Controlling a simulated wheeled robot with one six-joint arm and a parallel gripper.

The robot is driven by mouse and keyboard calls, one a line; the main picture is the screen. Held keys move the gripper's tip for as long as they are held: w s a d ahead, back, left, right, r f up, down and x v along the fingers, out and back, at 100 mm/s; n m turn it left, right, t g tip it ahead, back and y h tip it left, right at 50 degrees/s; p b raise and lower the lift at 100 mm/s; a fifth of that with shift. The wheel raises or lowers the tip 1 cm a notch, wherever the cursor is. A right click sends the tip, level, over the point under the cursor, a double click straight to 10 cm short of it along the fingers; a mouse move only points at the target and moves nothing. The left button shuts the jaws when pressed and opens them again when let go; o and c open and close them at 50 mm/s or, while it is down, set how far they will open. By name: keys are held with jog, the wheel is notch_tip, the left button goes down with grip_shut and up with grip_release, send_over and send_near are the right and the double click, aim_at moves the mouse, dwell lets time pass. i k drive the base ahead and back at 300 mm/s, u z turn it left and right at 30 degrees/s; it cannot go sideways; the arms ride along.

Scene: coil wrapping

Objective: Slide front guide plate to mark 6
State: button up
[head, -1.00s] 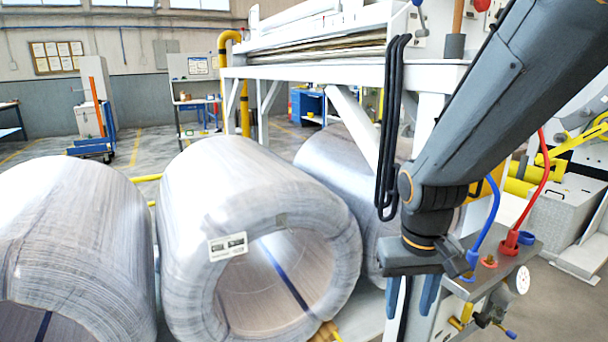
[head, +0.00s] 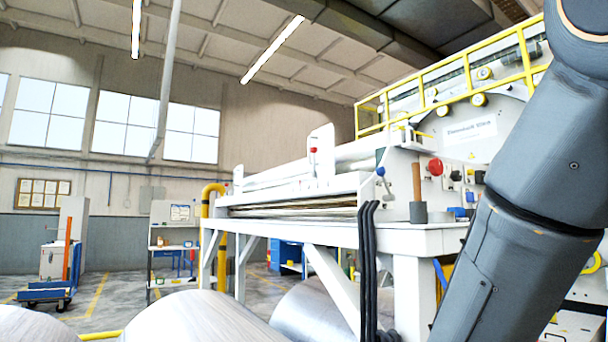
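A white upright plate (head: 322,152) with a small red knob (head: 313,150) stands on the white machine bed in the head view, right of the middle. It looks like the front guide plate. A smaller white upright piece (head: 238,180) stands at the far left end of the bed. No scale or mark 6 can be read. My grey arm crosses the right side of the view, but my gripper is out of the frame.
A wood-handled tool (head: 418,190) stands at the bed's near corner. A red button (head: 435,167) is on the machine behind it. Black cables (head: 368,265) hang down the front. Coils (head: 200,318) lie below at the lower left. A yellow railing (head: 450,68) tops the machine.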

aim_at(323, 138)
jog(key=u, duration=0.45)
jog(key=i, duration=0.55)
jog(key=u, duration=0.7)
jog(key=i, duration=0.75)
